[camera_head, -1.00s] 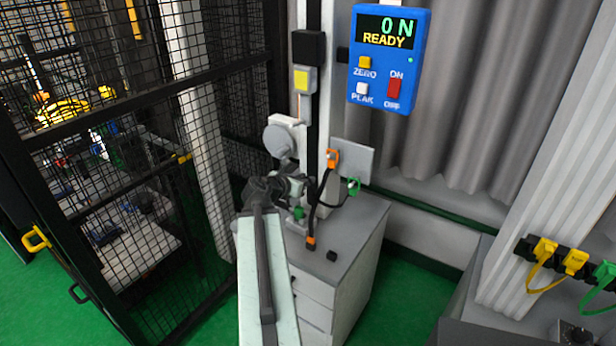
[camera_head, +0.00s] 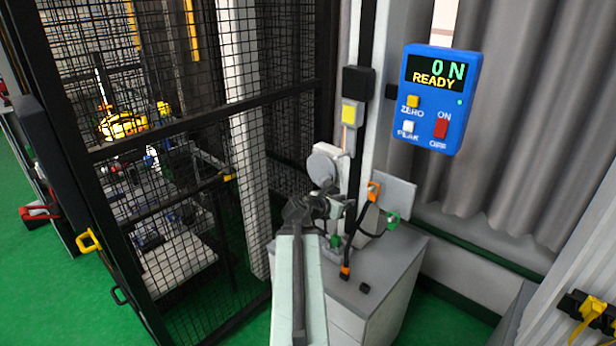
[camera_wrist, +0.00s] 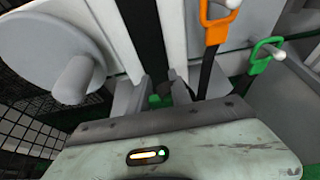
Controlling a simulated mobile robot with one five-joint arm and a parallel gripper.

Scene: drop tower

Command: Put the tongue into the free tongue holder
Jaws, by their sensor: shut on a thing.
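My gripper (camera_wrist: 156,88) is low in front of the grey post above the cabinet, seen from behind in the head view (camera_head: 335,208). It is shut on a small dark green piece (camera_wrist: 158,101), mostly hidden by the fingers and wrist; I cannot tell its full shape. Green also shows just below the gripper in the head view (camera_head: 334,241). An orange loop (camera_head: 374,190) and a green loop (camera_head: 392,220) hang on pegs of a grey plate, with black straps below. A black holder bar (camera_head: 574,304) at the right edge carries a yellow piece (camera_head: 592,310).
A grey cabinet (camera_head: 400,265) stands under the gripper, with a small black block (camera_head: 364,288) and an orange strap end (camera_head: 345,272) on top. A black mesh cage (camera_head: 160,170) fills the left. A blue display (camera_head: 436,98) reads 0 N, READY. Green floor is free at lower left.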

